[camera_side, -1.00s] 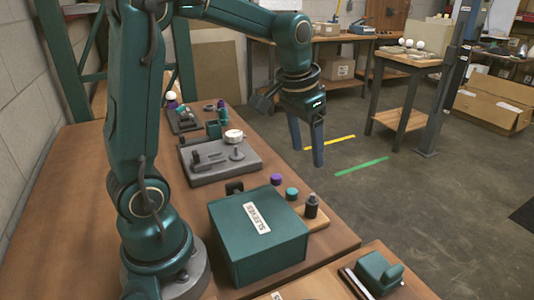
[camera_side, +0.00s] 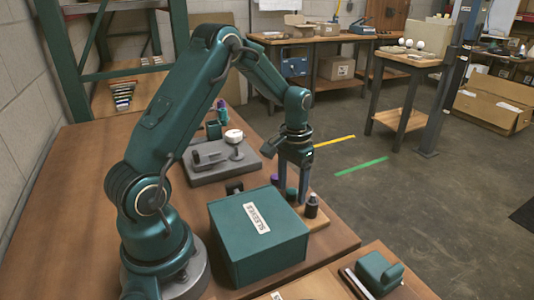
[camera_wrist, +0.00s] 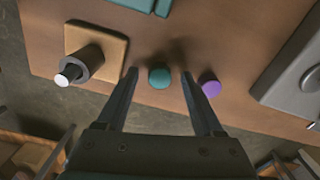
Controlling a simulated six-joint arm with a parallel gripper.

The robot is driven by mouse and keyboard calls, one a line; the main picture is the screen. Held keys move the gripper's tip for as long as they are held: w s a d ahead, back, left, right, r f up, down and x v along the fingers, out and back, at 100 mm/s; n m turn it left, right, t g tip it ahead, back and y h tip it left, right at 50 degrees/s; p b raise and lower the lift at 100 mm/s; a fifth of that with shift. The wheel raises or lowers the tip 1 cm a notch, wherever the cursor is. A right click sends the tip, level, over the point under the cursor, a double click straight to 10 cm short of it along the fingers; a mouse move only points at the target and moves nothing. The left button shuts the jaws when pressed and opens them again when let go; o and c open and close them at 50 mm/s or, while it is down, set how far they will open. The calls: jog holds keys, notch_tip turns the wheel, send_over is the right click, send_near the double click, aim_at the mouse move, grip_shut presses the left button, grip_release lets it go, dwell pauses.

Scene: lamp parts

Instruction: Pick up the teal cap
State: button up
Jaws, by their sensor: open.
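The teal cap (camera_wrist: 159,76) is a small round piece standing on the brown table. In the wrist view it lies between the two fingertips of my gripper (camera_wrist: 158,73), with a visible gap on each side. My gripper is open and empty, fingers pointing down. In the side view my gripper (camera_side: 291,198) is low over the table behind the green box. The teal cap (camera_side: 291,194) shows there partly, between the fingers. Whether the fingertips are fully down at the cap's height is hard to tell.
A purple cap (camera_wrist: 210,85) sits close beside the right finger in the wrist view. A dark post with a white tip (camera_wrist: 75,70) stands on a wooden pad (camera_wrist: 110,45). The green SLEEVES box (camera_side: 255,250) and a grey fixture plate (camera_side: 205,173) are nearby.

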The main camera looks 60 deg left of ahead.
grip_shut()
dwell(0.3)
